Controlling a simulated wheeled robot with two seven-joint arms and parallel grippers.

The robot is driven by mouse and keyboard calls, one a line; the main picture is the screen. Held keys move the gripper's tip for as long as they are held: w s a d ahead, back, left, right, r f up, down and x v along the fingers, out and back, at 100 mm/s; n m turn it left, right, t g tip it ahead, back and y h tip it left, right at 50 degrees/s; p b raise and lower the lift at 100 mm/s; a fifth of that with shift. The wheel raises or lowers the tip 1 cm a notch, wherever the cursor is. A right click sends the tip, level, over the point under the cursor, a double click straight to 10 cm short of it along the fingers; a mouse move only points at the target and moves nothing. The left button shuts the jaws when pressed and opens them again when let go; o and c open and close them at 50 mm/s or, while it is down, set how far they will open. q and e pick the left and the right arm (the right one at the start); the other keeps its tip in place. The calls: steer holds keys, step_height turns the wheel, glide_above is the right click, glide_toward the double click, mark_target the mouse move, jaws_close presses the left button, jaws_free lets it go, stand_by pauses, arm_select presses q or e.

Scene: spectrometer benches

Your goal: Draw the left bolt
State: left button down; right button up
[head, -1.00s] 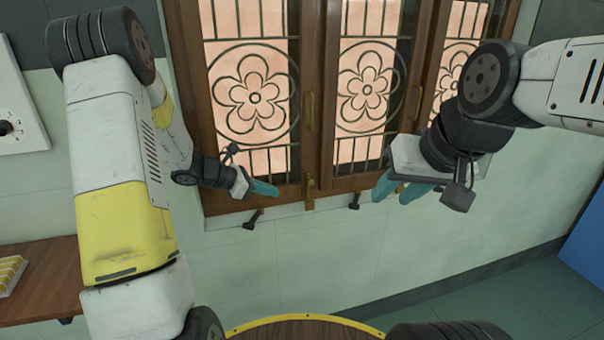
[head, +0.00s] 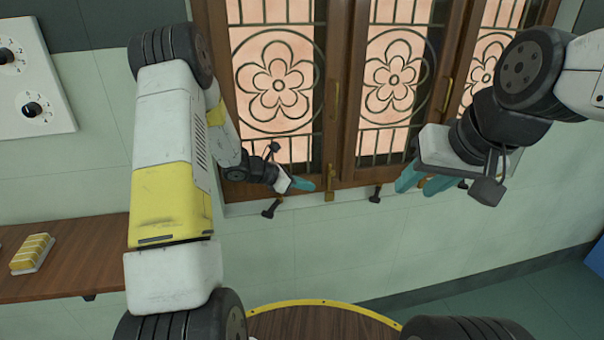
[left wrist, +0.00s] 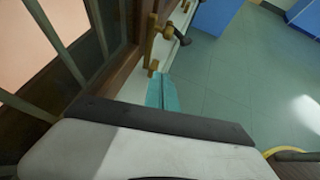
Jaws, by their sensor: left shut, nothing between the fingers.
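The left bolt (head: 330,185) is a small brass fitting low on the wooden window frame, below a brass handle. A brass fitting (left wrist: 153,66) also shows just beyond the fingertips in the left wrist view; I cannot tell how far the bolt is drawn. My left gripper (head: 303,184) is shut and empty, its teal fingers just left of the bolt and pointing towards it. Its fingers (left wrist: 161,92) also show in the left wrist view. Whether they touch the bolt is unclear. My right gripper (head: 425,181) hangs before the right part of the window, its teal fingers apart and empty.
The window has flower-patterned panes (head: 277,80) behind bars, with brass handles (head: 336,97). Black stays (head: 271,207) stick out below the sill. A wooden shelf (head: 85,255) with a yellow block (head: 33,254) is at left, under a white dial panel (head: 32,75).

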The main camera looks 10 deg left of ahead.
mark_target(322, 165)
arm_select(q)
steer(key=shift+w+d+r, duration=0.2)
steer(key=shift+w+d, duration=0.25)
steer(key=shift+d, duration=0.35)
steer(key=shift+w+d+r, duration=0.2)
steer(key=shift+w+d, duration=0.3)
steer(key=shift+d, duration=0.25)
steer(key=shift+w+d+r, duration=0.2)
steer(key=shift+w+d, duration=0.25)
steer(key=shift+d, duration=0.35)
steer(key=shift+r, duration=2.35)
